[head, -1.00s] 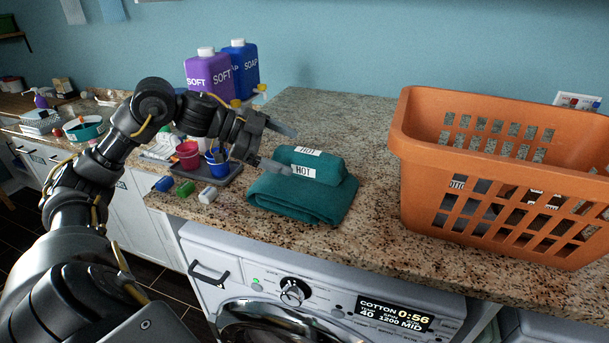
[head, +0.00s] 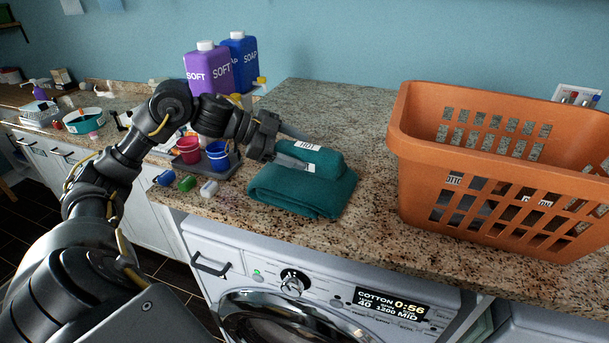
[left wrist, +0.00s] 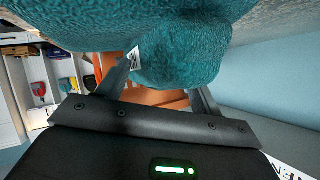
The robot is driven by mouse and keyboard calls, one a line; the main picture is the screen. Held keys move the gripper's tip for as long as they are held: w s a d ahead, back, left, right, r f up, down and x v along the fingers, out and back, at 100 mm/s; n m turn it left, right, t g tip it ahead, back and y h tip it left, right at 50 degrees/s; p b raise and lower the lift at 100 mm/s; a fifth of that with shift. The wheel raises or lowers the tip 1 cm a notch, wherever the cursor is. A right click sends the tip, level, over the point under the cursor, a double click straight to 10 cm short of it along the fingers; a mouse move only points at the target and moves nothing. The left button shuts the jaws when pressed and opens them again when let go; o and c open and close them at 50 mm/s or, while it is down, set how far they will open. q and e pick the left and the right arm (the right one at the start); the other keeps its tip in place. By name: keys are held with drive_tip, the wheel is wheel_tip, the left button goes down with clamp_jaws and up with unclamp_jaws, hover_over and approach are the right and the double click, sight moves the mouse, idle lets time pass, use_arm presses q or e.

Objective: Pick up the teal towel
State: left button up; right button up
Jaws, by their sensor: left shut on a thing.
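The teal towel (head: 303,196) lies on the granite counter above the washing machine. It shows as a flat folded lower part with a rolled upper part on it, which bears a white HOT label. My left gripper (head: 300,150) comes in from the left, with its fingers on either side of the rolled part, and is shut on it. The left wrist view shows the teal cloth (left wrist: 178,55) between the two fingers (left wrist: 163,75). The towel still appears to rest on the counter. The finger ends are partly hidden by the cloth. My right gripper is not in view.
An orange laundry basket (head: 490,170) stands to the right of the towel. A grey tray (head: 190,170) with a red cup (head: 189,150) and a blue cup (head: 217,155) is at left. Purple (head: 207,68) and blue (head: 240,60) bottles stand behind. The counter behind the towel is clear.

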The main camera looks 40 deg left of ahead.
use_arm(q)
drive_tip(key=shift+c, duration=0.7)
drive_tip(key=shift+r, duration=0.1)
drive_tip(key=shift+r, duration=0.55)
clamp_jaws()
wheel_tip(320, 180, up, 9)
drive_tip(key=shift+f+p, duration=0.1)
drive_tip(key=shift+p, duration=0.25)
